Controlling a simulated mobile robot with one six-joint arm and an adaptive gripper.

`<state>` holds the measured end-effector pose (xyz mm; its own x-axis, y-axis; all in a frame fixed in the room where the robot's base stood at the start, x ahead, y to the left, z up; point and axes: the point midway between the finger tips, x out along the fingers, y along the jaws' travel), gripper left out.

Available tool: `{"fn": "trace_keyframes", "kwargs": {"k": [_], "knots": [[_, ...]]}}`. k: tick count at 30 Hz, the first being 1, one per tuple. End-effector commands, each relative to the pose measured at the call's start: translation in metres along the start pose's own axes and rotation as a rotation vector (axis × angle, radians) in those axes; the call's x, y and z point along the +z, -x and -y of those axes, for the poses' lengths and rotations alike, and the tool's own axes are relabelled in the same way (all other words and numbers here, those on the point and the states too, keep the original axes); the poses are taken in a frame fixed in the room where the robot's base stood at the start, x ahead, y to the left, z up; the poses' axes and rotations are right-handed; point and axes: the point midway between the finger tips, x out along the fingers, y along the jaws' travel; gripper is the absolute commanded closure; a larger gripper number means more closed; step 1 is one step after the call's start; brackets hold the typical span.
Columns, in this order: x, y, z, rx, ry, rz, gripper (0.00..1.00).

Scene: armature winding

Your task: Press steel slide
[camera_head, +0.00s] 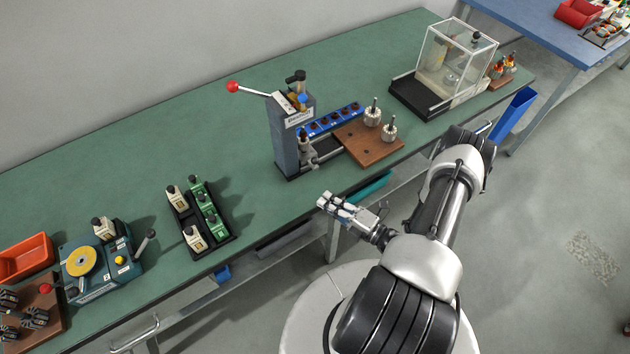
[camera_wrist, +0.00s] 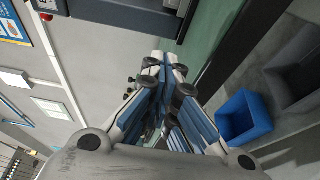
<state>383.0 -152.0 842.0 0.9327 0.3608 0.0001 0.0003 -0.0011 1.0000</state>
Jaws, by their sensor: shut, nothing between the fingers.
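The press (camera_head: 284,135) stands on the green bench, with a dark grey column and a red-knobbed lever (camera_head: 233,87) reaching out to the left. A steel slide (camera_head: 325,153) shows low at its right side, beside a wooden board (camera_head: 368,143). My gripper (camera_head: 326,202) is at the bench's front edge, in front of the press and apart from it and the slide. In the wrist view its fingers (camera_wrist: 166,68) are closed together with nothing between them. The slide cannot be made out in the wrist view.
Two metal parts on pegs (camera_head: 373,114) stand on the wooden board, and a blue rack (camera_head: 332,120) lies behind. A clear-walled case (camera_head: 458,60) stands to the right.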

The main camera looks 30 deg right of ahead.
Motion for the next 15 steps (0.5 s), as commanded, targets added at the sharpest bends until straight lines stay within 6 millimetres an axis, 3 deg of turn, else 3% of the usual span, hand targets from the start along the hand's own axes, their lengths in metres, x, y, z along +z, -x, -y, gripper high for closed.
{"fn": "trace_keyframes", "kwargs": {"k": [5, 15], "knots": [[-0.001, -0.016, 0.0, 0.0, 0.002, -0.007, 1.0], [-0.002, -0.079, 0.0, 0.001, 0.004, -0.008, 1.0]]}}
